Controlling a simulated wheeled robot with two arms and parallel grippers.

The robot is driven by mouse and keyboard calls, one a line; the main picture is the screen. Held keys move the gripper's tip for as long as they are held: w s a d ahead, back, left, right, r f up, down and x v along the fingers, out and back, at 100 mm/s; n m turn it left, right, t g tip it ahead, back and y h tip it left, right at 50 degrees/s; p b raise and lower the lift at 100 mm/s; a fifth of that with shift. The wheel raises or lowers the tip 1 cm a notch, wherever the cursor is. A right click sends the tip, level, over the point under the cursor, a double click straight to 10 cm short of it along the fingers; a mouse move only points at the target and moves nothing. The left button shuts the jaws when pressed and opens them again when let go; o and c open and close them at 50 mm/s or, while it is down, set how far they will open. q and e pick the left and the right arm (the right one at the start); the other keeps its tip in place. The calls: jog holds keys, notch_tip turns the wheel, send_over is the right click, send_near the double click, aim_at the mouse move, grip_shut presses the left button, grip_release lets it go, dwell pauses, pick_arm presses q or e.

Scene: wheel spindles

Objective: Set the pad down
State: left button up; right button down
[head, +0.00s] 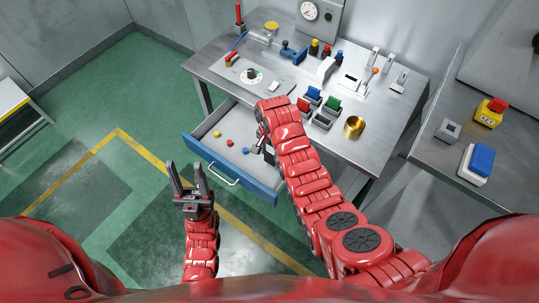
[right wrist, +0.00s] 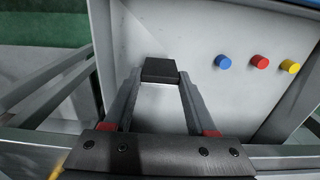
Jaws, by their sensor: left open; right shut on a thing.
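My right gripper (head: 264,147) reaches down over the open drawer (head: 203,128), near its right side. In the right wrist view its fingers (right wrist: 160,79) are shut on a small black pad (right wrist: 160,69). The pad is above or at the pale drawer floor; I cannot tell whether it touches. In the head view the pad is hard to tell apart from the dark fingers. My left gripper (head: 190,186) is open and empty, in front of the drawer at the left, with its fingers pointing up.
Blue (right wrist: 223,62), red (right wrist: 260,62) and yellow (right wrist: 291,66) pegs stand in the drawer beside the pad. The steel workbench (head: 375,150) above holds switches, bins and a brass cup (head: 354,127). A side table with a red button (head: 490,111) stands at right.

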aim_at(270, 154)
notch_tip(270, 154, down, 2)
jog(key=shift+f, duration=0.65)
jog(key=shift+f, duration=0.1)
jog(key=shift+c, duration=1)
grip_release()
jog(key=shift+f, duration=0.1)
